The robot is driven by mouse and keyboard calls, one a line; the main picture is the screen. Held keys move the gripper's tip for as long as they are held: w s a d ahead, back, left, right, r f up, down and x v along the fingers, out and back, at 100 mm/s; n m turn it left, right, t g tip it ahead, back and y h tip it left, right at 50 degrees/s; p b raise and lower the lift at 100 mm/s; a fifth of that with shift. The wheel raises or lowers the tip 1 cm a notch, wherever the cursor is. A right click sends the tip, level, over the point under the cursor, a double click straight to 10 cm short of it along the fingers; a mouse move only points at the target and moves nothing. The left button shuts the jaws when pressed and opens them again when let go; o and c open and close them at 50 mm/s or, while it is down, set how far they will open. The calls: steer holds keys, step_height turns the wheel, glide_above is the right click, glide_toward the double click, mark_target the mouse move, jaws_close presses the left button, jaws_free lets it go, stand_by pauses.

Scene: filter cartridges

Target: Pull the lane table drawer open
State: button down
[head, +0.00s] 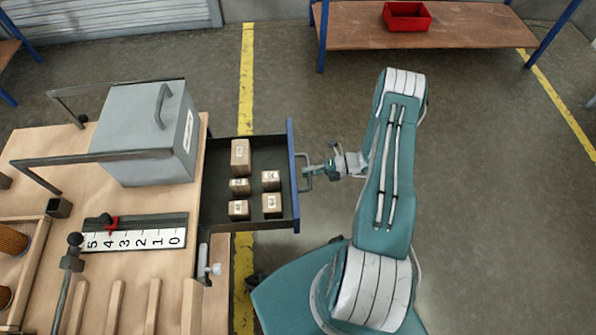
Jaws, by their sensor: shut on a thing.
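The lane table (125,195) stands at the left with a light wooden top. Its drawer (245,224) is pulled out from the right side, with a dark interior and a blue front panel (292,165). Several small brown boxes with labels stand in the drawer, one of them a taller box (240,157) at the back. A grey bar handle (306,172) sticks out from the drawer front. My gripper (314,171) is shut on this handle, coming from the right. The fingertips are small in the view and partly hidden by the handle.
A grey metal box (147,130) and a numbered scale (135,238) with a red slider are on the table top. A wooden bench (455,25) with a red bin (407,17) stands at the back. The floor to the right of my arm is clear.

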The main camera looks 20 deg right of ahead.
steer(key=shift+s+d+f, duration=0.15)
steer(key=shift+f, duration=0.05)
steer(key=c, duration=0.6)
jaws_free()
steer(key=shift+c, duration=0.2)
steer(key=shift+d+r, duration=0.1)
steer(key=v, duration=1.2)
